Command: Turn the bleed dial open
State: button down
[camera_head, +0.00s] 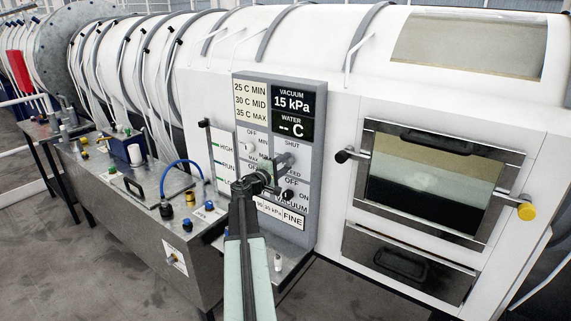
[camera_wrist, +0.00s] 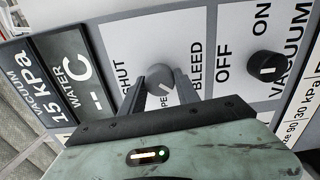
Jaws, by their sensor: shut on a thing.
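The bleed dial (camera_wrist: 160,78) is a round grey knob on the white control panel, between the labels SHUT and BLEED, with a partly hidden label below it. A light mark shows on its face. My gripper (camera_wrist: 165,88) has one finger on each side of the dial and is shut on it. In the head view my gripper (camera_head: 283,163) reaches the right part of the panel, under the word SHUT, and largely hides the dial there.
A black vacuum knob (camera_wrist: 266,66) sits close by, between OFF and ON; it also shows in the head view (camera_head: 288,195). The display (camera_head: 291,102) reads 15 kPa. A metal bench (camera_head: 130,200) stands left.

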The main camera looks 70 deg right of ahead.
jog(key=m, duration=0.5)
jog(key=shift+s+a+m, duration=0.1)
jog(key=shift+s+m, duration=0.1)
jog(key=shift+m, duration=2.3)
jog(key=c, duration=0.9)
grip_release()
